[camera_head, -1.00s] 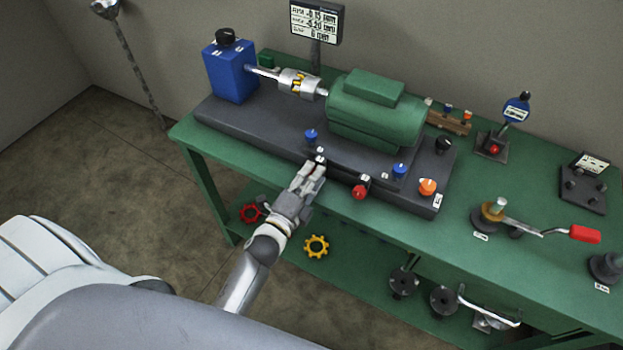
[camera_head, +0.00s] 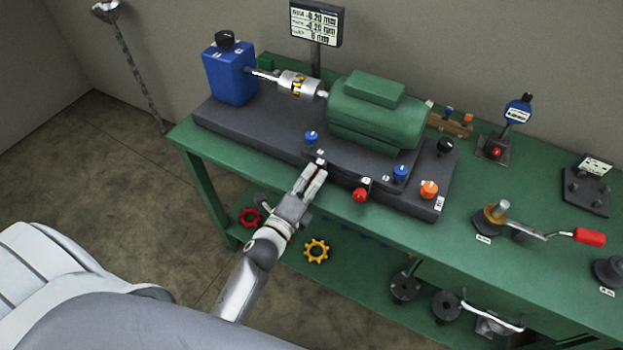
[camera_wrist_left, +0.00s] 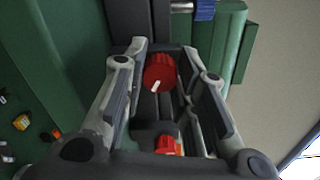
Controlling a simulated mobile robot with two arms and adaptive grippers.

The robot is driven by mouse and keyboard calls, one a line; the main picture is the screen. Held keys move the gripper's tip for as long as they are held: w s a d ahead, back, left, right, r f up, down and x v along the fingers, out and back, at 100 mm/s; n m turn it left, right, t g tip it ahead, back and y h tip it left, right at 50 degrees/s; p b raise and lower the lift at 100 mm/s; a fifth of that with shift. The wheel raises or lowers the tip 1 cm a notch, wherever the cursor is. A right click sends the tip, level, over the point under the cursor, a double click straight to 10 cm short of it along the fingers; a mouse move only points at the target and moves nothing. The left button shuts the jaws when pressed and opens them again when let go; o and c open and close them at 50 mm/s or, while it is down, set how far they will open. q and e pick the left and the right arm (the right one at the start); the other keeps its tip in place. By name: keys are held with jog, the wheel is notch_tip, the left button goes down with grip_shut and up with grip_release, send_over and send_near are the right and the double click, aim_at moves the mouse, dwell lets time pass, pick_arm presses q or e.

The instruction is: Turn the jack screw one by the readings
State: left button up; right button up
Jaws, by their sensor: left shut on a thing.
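My left gripper (camera_head: 318,168) reaches the front edge of the dark machine base (camera_head: 240,125) beside a small label. In the left wrist view, its fingers are shut on a red knob (camera_wrist_left: 160,72) with a white pointer mark, the jack screw knob. In the head view the fingers hide this knob. A second red knob (camera_head: 360,193) stands further right on the front edge. The readout display (camera_head: 316,24) shows small text; its top line looks like -0.20 mm and the line below about -0.20 mm. My right gripper is not in view.
The green motor (camera_head: 375,112) and blue block (camera_head: 231,72) are joined by a shaft coupling (camera_head: 298,85). Blue knobs (camera_head: 311,138) and an orange knob (camera_head: 429,189) stand nearby. A red-handled wrench (camera_head: 589,237) lies at right. Yellow (camera_head: 316,251) and red wheels sit below.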

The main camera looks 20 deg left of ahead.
pick_arm(q)
jog(key=o, duration=1)
jog(key=shift+o, duration=0.2)
jog(key=s, duration=1.2)
jog(key=shift+a, duration=0.45)
jog(key=shift+f, duration=0.1)
jog(key=s+d+f+n+g, duration=0.1)
jog(key=s+f+n+g, duration=0.15)
jog(key=f, duration=0.65)
jog(key=s+d+f+n+g, duration=0.15)
jog(key=f+n, duration=0.25)
jog(key=f, duration=0.5)
jog(key=s+d+f+n+g, duration=0.1)
jog(key=s+f+n+g, duration=0.25)
jog(key=f, duration=0.55)
jog(key=s+a+f+n+g, duration=0.1)
jog(key=s+f+n+g, duration=0.2)
jog(key=s+f, duration=0.3)
jog(key=s+a+f+n+g, duration=0.2)
jog(key=s+f, duration=0.4)
jog(key=s, duration=0.4)
jog(key=s+a+f+n+g+y, duration=0.1)
jog(key=s+a+f+n+g, duration=0.1)
jog(key=s+f+n+g, duration=0.2)
jog(key=s+f, duration=0.2)
jog(key=s, duration=0.2)
jog(key=shift+s+n, duration=0.25)
jog(key=shift+n, duration=0.05)
